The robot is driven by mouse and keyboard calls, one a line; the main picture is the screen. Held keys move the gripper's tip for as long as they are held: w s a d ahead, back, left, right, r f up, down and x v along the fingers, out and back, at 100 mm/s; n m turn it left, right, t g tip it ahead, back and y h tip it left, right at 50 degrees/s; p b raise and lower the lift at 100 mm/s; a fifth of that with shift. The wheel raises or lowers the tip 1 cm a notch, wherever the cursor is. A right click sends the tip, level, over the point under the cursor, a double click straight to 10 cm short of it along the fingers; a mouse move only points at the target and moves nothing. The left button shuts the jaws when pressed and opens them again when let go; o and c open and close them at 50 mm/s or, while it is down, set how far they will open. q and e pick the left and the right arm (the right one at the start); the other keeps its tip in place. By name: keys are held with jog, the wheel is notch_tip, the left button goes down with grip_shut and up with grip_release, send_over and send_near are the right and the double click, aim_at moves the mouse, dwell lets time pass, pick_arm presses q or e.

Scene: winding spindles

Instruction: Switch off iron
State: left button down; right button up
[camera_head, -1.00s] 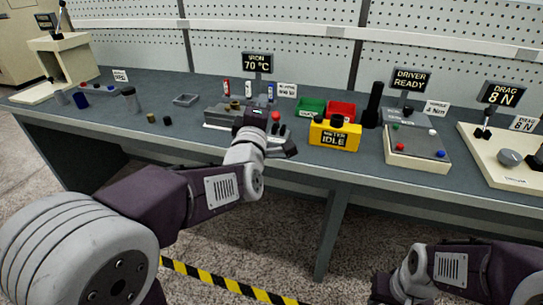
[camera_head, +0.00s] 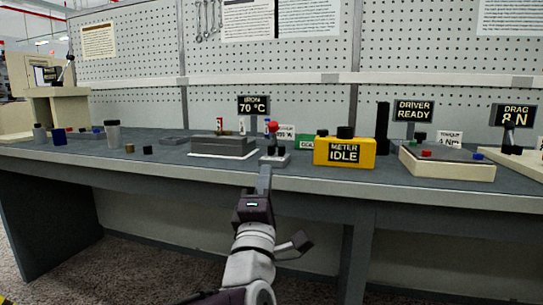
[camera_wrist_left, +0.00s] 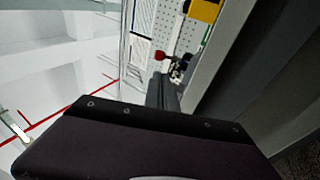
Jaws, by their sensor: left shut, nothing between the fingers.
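The iron's black display (camera_head: 253,105) reads "IRON 70 °C" and stands behind a low grey block (camera_head: 223,148). To the right of the block, near the front edge of the bench, a small grey base carries a short lever with a red knob (camera_head: 272,127). The red knob (camera_wrist_left: 160,56) also shows in the left wrist view, just beyond the fingertips. My left gripper (camera_head: 265,170) is shut and empty, its fingers pointing up, in front of the lever base at the bench edge. I cannot tell whether it touches the base. My right gripper is out of view.
A yellow meter (camera_head: 344,152) reading "METER IDLE" stands right of the lever. A driver box (camera_head: 447,169) with red and blue buttons is farther right. Several small cylinders, including a grey one (camera_head: 113,134), stand at left. The bench front edge (camera_head: 140,162) runs behind my left gripper.

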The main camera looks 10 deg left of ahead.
pick_arm(q)
jog(key=shift+r, duration=0.15)
jog(key=p, duration=0.4)
send_near(273, 130)
jog(key=b+x, duration=0.1)
jog(key=x, duration=0.5)
jog(key=shift+w+a+r, duration=0.1)
jog(key=shift+w+r, duration=0.1)
jog(key=shift+w, duration=0.2)
